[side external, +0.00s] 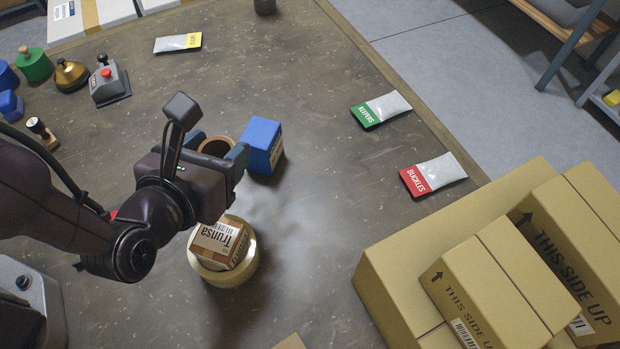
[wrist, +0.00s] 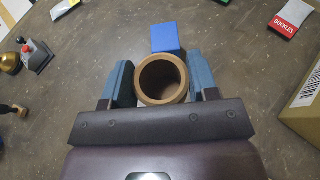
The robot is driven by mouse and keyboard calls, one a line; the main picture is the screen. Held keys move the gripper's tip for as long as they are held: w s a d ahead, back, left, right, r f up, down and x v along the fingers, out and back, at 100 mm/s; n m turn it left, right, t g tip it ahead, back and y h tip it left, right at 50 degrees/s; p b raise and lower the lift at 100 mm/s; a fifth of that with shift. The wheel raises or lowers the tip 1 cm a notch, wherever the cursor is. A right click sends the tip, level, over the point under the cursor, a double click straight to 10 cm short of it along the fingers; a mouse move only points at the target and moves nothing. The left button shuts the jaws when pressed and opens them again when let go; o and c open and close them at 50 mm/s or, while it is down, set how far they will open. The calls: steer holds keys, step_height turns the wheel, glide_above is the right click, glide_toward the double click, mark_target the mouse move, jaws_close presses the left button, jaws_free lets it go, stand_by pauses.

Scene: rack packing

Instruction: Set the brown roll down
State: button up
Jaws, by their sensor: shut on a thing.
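The brown roll (wrist: 162,99) is a hollow tube, seen end-on with its open mouth up in the wrist view. In the side view its brown rim (side external: 217,141) shows between the blue-grey fingers. My gripper (wrist: 160,76) is shut on the roll, one finger on each side; it also shows in the side view (side external: 216,149). The roll's lower part is hidden by the gripper, so I cannot tell whether it touches the table.
A blue box (side external: 261,142) stands close beside the roll. A Trunsa carton (side external: 219,241) sits in a round tan ring (side external: 246,268) below my gripper. Cardboard boxes (side external: 480,285) fill the lower right. Red (side external: 433,175) and green (side external: 381,109) pouches lie rightward.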

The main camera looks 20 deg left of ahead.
steer(key=w+d+f, duration=0.2)
steer(key=d, duration=0.2)
steer(key=w+d+f+m+h, duration=0.1)
steer(key=w+d+f, duration=0.1)
steer(key=d+f, duration=0.1)
steer(key=w+d+f+h, duration=0.1)
steer(key=w+d+f, duration=0.1)
steer(key=d, duration=0.4)
steer(key=shift+w+d+f+m, duration=0.1)
steer(key=shift+w+f+m, duration=0.15)
steer(key=shift+w+m, duration=0.25)
steer(key=shift+w+d+f, duration=0.25)
steer(key=shift+w+f, duration=0.1)
steer(key=shift+f, duration=0.1)
steer(key=shift+w+d+f, duration=0.1)
steer(key=shift+f, duration=0.75)
steer(key=shift+w+d+f, duration=0.1)
steer(key=shift+f, duration=0.75)
steer(key=shift+f, duration=0.2)
steer(key=o, duration=0.9)
